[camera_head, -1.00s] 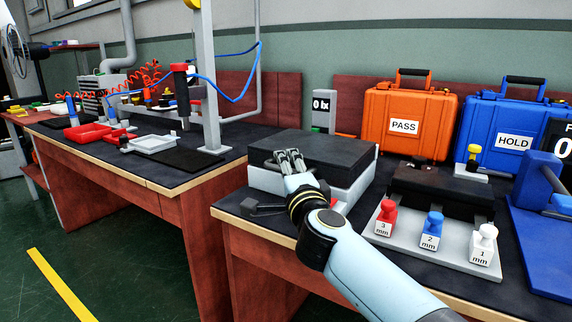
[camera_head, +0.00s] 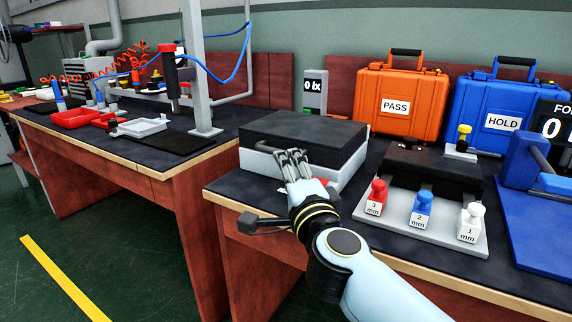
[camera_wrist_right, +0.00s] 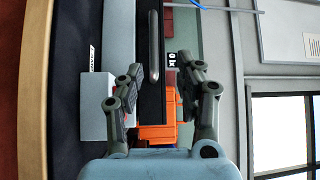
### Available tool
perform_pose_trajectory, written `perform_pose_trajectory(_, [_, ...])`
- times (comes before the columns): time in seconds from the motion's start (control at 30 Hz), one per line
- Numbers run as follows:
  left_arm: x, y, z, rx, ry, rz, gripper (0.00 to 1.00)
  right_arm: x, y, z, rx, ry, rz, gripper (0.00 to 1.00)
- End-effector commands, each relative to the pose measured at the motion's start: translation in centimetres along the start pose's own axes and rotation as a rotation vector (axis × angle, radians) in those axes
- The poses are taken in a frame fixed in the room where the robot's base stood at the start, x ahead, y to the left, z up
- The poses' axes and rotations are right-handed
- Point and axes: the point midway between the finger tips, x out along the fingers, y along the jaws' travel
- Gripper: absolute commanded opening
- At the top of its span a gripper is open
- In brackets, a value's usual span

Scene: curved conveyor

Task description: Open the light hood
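The light hood (camera_head: 305,135) is a low box with a black lid on a light grey base, on the right-hand bench. It looks closed in the head view. My right gripper (camera_head: 290,158) is in front of it, its fingers hiding part of its front. The sideways right wrist view shows the gripper (camera_wrist_right: 158,85) open and empty. A grey bar handle (camera_wrist_right: 154,48) on the dark lid lies ahead between the fingers, with no clear contact. My left gripper is not in view.
Right of the hood is a plate with red (camera_head: 376,197), blue (camera_head: 421,207) and white (camera_head: 470,222) knobbed blocks. Orange PASS (camera_head: 402,98) and blue HOLD (camera_head: 507,112) cases stand behind. A lux display (camera_head: 314,92) stands behind the hood. A gap separates the left bench.

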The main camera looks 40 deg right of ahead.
Motion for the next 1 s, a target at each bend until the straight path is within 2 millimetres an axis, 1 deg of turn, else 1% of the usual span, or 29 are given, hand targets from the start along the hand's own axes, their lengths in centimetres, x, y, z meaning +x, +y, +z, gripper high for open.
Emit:
perform_pose_trajectory(0.2, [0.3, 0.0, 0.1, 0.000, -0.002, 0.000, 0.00, -1.8, 0.2, 0.0, 0.001, 0.000, 0.002, 0.36])
perform_pose_trajectory(0.4, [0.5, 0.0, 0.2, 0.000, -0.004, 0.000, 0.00, -2.8, 0.1, 0.0, -0.001, -0.001, 0.000, 0.36])
perform_pose_trajectory(0.7, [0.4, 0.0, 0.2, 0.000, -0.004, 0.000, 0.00, -2.9, 0.1, 0.0, 0.000, -0.001, 0.000, 0.36])
perform_pose_trajectory(0.83, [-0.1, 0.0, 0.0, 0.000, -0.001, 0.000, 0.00, -2.9, -0.1, 0.0, -0.001, 0.000, -0.001, 0.36])
perform_pose_trajectory(1.0, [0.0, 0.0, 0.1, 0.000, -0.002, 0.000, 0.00, -2.9, 0.1, 0.0, 0.000, 0.000, -0.001, 0.36])
